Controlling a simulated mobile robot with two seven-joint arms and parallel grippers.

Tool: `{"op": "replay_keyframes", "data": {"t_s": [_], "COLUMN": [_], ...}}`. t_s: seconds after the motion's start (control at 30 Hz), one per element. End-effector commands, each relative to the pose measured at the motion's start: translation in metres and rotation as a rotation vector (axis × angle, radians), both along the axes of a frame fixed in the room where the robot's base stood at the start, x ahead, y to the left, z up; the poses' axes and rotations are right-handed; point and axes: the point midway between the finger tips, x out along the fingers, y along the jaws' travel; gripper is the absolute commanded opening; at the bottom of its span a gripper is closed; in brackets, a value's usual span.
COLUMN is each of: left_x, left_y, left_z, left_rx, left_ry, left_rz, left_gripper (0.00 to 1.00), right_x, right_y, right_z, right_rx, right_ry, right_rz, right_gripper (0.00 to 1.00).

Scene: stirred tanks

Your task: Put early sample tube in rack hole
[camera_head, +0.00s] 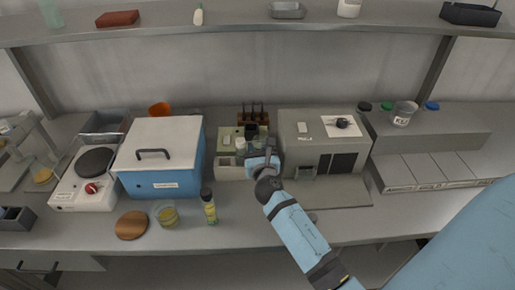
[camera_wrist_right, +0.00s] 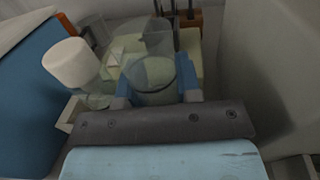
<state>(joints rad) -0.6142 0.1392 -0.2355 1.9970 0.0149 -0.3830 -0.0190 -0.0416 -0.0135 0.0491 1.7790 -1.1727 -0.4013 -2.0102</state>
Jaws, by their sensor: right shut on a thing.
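My right gripper (camera_head: 258,155) is over the front of a pale green and cream unit (camera_head: 226,160) at the middle of the bench. In the right wrist view its blue fingers (camera_wrist_right: 155,88) are shut on a clear, open-topped tube (camera_wrist_right: 153,72). I cannot read a label showing whether it is the early sample tube. Other clear vessels (camera_wrist_right: 157,38) stand just beyond it, and a white-capped vessel (camera_wrist_right: 70,62) is at left. A brown rack (camera_head: 246,119) with dark upright rods stands behind the unit; I cannot make out its holes. My left gripper is out of view.
A blue box with a white lid (camera_head: 160,142) stands left of the unit. A grey machine (camera_head: 300,130) stands close on the right. A yellow-labelled bottle (camera_head: 209,208), a beaker (camera_head: 167,215) and a round wooden board (camera_head: 131,226) are in front at left. A shelf (camera_head: 230,30) runs above.

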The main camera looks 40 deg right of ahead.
Motion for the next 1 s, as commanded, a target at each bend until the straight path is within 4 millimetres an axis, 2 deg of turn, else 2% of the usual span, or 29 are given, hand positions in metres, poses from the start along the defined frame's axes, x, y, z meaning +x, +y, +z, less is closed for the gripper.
{"op": "replay_keyframes", "data": {"t_s": [0.23,0.27,0.3,0.57,0.73,0.77,1.0], "left_x": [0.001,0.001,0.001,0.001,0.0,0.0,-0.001], "left_y": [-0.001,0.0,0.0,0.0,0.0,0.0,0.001], "left_z": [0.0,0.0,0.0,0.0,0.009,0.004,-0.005], "left_rx": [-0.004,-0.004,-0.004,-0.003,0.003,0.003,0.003], "left_ry": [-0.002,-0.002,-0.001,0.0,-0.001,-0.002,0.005], "left_rz": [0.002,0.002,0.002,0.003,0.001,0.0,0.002], "left_gripper": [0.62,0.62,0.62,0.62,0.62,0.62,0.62], "right_x": [0.0,0.0,0.0,0.0,-0.001,-0.008,-0.058], "right_y": [0.0,0.0,0.0,0.0,0.001,0.003,0.025], "right_z": [-0.005,-0.005,-0.005,-0.003,0.013,0.006,0.006], "right_rx": [-0.001,-0.001,-0.001,0.0,0.0,-0.001,0.001], "right_ry": [0.0,0.0,0.0,0.0,0.0,0.003,0.002], "right_rz": [0.0,0.0,0.0,0.0,-0.001,0.0,0.001], "right_gripper": [0.07,0.39,0.42,0.42,0.42,0.42,0.42]}}
